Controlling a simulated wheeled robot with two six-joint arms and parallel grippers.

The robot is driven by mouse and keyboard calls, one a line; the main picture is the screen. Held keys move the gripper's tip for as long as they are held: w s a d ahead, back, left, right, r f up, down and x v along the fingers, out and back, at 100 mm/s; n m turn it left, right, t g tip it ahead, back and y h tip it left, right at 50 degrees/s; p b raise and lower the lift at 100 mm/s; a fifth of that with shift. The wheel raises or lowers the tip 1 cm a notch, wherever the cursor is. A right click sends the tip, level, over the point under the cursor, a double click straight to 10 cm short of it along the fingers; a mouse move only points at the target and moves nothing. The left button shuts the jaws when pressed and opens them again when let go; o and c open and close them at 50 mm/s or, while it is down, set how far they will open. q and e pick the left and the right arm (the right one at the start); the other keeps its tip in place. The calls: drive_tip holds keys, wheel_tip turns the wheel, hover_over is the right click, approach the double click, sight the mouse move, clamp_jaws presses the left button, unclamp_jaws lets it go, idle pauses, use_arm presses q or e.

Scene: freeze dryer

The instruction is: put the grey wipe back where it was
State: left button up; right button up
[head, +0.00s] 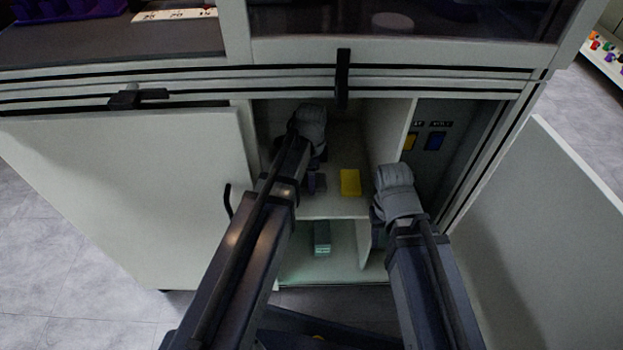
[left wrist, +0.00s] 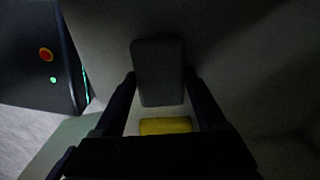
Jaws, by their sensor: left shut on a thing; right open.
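The grey wipe (left wrist: 158,72) is a dark grey rounded block between the two fingers of my left gripper (left wrist: 160,85) in the left wrist view. The gripper is shut on it. In the head view my left arm reaches into the open cabinet, and its gripper (head: 315,182) is in the upper compartment, left of a yellow wipe (head: 350,182) on the shelf.
The shelf (head: 335,208) divides the cabinet. A pale green box (head: 322,238) stands in the lower compartment. An upright divider (head: 388,135) bounds the right side. Open doors stand left (head: 130,190) and right (head: 570,225). A dark box with a red button (left wrist: 38,60) shows in the wrist view.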

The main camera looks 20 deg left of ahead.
use_arm(q)
drive_tip(key=shift+f, duration=0.25)
drive_tip(key=o, duration=1.1)
drive_tip(key=shift+r, duration=0.1)
drive_tip(key=shift+o, duration=0.2)
drive_tip(key=shift+r, duration=0.1)
wheel_tip(320, 180, up, 12)
drive_tip(key=p, duration=1.2)
